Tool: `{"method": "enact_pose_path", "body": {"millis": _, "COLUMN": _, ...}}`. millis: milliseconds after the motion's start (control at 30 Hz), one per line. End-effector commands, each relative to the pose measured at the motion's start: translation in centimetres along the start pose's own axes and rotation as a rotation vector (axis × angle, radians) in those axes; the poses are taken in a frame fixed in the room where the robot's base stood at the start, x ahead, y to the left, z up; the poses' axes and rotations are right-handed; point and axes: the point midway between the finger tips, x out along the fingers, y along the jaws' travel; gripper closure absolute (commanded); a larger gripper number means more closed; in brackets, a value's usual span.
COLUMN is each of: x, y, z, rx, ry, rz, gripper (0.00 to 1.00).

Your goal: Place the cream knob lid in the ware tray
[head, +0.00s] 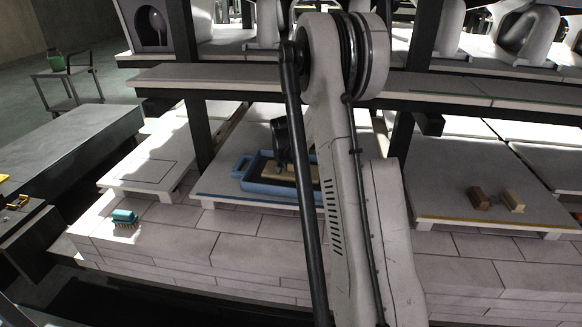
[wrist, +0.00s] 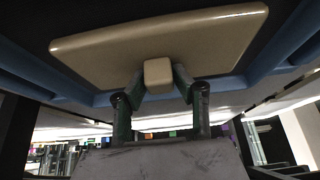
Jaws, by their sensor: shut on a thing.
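The cream knob lid (wrist: 165,42) fills the upper part of the wrist view as a broad rectangular plate with a square knob (wrist: 158,75). My gripper (wrist: 160,82) is shut on the knob, one finger on each side. The blue ware tray (wrist: 278,62) shows around the lid in that view. In the head view the ware tray (head: 258,188) sits on a kiln shelf, with the lid (head: 270,171) within its outline. My gripper (head: 283,160) is above it. My arm hides the tray's right part. I cannot tell whether the lid touches the tray floor.
A shelf beam (head: 220,78) runs across above the tray, with a dark post (head: 197,135) to its left. A teal brush (head: 124,218) lies on the brickwork at left. A brown block (head: 480,198) and a cream block (head: 513,202) sit on the right slab, otherwise largely clear.

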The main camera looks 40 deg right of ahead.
Motion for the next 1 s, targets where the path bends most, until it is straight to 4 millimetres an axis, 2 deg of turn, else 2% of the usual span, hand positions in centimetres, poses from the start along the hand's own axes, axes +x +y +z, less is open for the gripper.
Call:
{"method": "enact_pose_path", "body": {"millis": 367, "x": 0.2, "y": 0.0, "z": 0.1, "rx": 0.0, "ry": 0.001, "rz": 0.0, "gripper": 1.0}}
{"method": "enact_pose_path", "body": {"millis": 400, "x": 0.2, "y": 0.0, "z": 0.1, "rx": 0.0, "ry": 0.0, "rz": 0.0, "gripper": 0.69}}
{"method": "enact_pose_path", "body": {"millis": 500, "x": 0.2, "y": 0.0, "z": 0.1, "rx": 0.0, "ry": 0.0, "rz": 0.0, "gripper": 0.56}}
{"method": "enact_pose_path", "body": {"millis": 833, "x": -0.1, "y": 0.0, "z": 0.0, "rx": 0.0, "ry": 0.0, "rz": 0.0, "gripper": 0.55}}
{"method": "enact_pose_path", "body": {"millis": 1000, "x": -1.8, "y": 0.0, "z": -0.1, "rx": -0.001, "ry": 0.0, "rz": 0.0, "gripper": 0.55}}
